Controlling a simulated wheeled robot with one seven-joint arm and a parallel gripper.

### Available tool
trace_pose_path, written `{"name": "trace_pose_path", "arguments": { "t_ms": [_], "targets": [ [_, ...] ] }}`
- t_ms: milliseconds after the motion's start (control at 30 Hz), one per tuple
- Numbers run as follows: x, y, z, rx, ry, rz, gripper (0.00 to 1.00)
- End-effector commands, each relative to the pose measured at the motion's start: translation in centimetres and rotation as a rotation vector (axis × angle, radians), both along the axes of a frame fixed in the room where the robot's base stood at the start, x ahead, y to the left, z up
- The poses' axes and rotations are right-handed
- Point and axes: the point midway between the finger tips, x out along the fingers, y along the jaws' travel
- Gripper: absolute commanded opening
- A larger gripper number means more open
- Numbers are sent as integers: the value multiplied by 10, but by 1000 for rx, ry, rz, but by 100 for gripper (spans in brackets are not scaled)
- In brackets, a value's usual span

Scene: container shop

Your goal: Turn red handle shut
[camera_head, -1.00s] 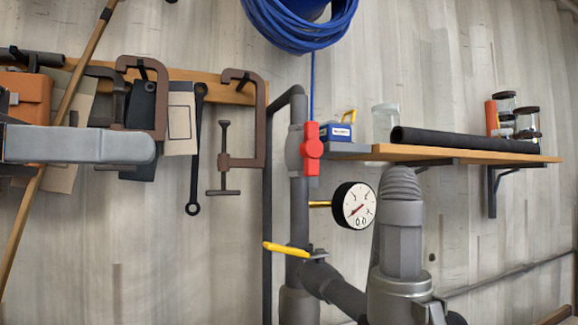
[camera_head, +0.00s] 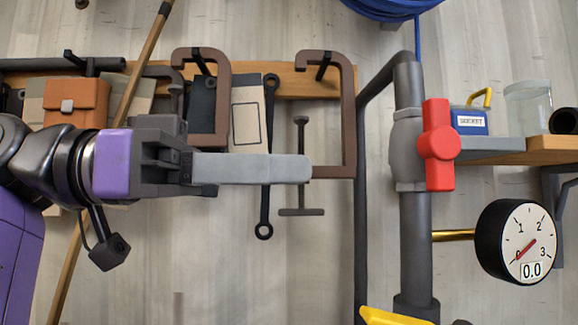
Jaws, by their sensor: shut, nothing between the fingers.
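The red handle (camera_head: 439,145) sits on a valve on a grey vertical pipe (camera_head: 415,225), right of the picture's middle. Its long side stands upright, in line with the pipe. My gripper (camera_head: 308,168) comes in from the left with its fingers pointing right. The fingers are together and hold nothing. In the picture the fingertips overlap the lower part of a brown clamp and lie left of the handle, with a clear gap between. A round gauge (camera_head: 515,242) beside the pipe, below and right of the handle, reads 0.0.
A yellow handle (camera_head: 393,316) shows at the bottom edge. A wooden shelf (camera_head: 540,152) with a blue box and a clear jar is right of the red handle. Clamps, a wrench and an orange pouch (camera_head: 75,102) hang on a wooden rail behind my arm.

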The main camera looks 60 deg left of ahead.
Motion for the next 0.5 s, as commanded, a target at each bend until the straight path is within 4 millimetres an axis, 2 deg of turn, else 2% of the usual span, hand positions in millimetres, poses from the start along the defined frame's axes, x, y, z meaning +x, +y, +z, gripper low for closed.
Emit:
{"name": "trace_pose_path", "arguments": {
  "t_ms": [300, 500],
  "targets": [
    [59, -25, 1, 0, 2, -2, 0],
    [88, -37, 1, -1, 1, 0, 0]
  ]
}}
